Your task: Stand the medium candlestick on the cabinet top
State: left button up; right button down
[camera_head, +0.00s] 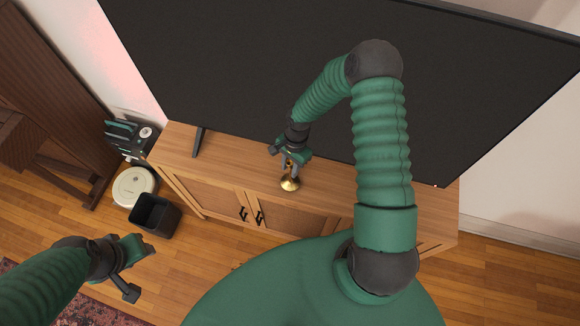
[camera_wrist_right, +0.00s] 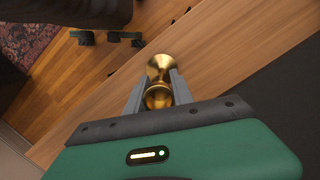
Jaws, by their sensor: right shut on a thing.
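The medium candlestick (camera_head: 290,184) is brass-gold with a round flared base. It is over the wooden cabinet top (camera_head: 232,168), near the front edge; I cannot tell whether its base touches the wood. My right gripper (camera_head: 290,167) reaches down and is shut on it, hiding its upper part. In the right wrist view the candlestick (camera_wrist_right: 159,66) is between the two grey fingers (camera_wrist_right: 157,92), with its flared end pointing away from the gripper. My left gripper (camera_head: 138,272) is open and empty, over the floor left of the cabinet.
A large dark television (camera_head: 240,70) stands along the back of the cabinet, its foot (camera_head: 199,142) left of my right gripper. Cabinet doors with black handles (camera_head: 251,216) face front. A black bin (camera_head: 155,213) and a white round device (camera_head: 135,186) are on the floor at left.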

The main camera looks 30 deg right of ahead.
jog(key=shift+w+f, duration=0.15)
jog(key=shift+f, duration=0.65)
jog(key=c, duration=1.1)
grip_release()
jog(key=shift+a, duration=0.1)
